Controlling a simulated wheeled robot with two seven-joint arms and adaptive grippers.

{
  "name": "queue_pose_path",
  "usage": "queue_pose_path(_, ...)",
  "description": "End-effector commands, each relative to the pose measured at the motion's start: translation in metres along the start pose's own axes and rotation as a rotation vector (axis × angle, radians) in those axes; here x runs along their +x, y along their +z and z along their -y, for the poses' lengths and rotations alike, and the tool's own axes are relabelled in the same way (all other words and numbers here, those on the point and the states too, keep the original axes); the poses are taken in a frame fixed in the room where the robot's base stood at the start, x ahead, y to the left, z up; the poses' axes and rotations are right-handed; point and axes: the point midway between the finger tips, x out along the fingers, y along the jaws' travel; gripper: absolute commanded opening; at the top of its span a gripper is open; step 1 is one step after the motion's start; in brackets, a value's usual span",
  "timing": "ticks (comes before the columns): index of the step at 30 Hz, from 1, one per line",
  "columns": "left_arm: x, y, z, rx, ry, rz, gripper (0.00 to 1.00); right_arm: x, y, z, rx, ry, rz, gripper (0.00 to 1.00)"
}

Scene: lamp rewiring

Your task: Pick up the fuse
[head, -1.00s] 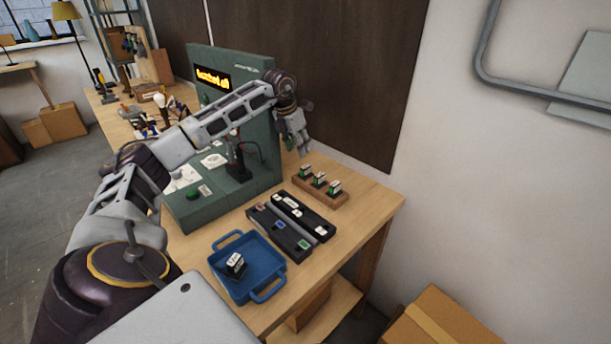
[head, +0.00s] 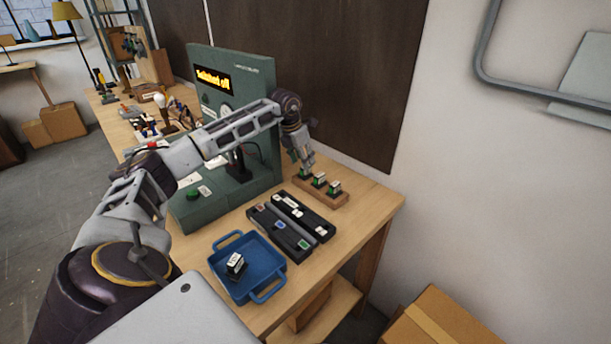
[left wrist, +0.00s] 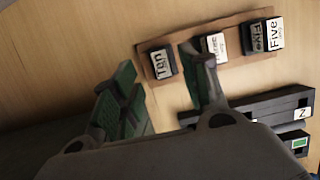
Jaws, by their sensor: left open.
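My left gripper (head: 304,166) is open and empty just above the left end of the rack. In the left wrist view its green-padded fingers (left wrist: 163,95) are spread apart, the right finger partly overlapping the middle block. The left block lies beyond the gap between the fingers. In the head view the gripper partly hides the left block (head: 303,177). My right gripper is not in view.
A blue tray (head: 251,293) holds a dark block with a white label (head: 236,264). A black two-row case (head: 263,228) with labelled slots lies between tray and rack. A green test machine (head: 262,150) with a lit display reading "Switched off" stands behind my arm.

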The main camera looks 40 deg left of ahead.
Motion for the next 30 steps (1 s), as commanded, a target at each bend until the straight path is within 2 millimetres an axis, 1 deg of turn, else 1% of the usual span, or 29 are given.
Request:
queue_pose_path(9,0.033,0.001,0.003,-0.001,-0.001,-0.001,0.45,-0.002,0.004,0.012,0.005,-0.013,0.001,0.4)
queue_pose_path(14,0.045,0.001,0.003,0.0,-0.001,-0.001,0.45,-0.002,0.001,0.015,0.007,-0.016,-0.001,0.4)
queue_pose_path(21,0.048,0.001,0.003,0.0,0.0,0.0,0.45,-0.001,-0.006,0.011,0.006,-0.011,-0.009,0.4)
queue_pose_path(29,0.048,0.001,0.003,0.0,0.0,0.0,0.45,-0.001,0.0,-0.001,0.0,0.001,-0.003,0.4)
queue_pose_path(30,0.048,0.001,0.003,0.0,0.0,0.0,0.42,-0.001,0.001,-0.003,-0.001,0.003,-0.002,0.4)
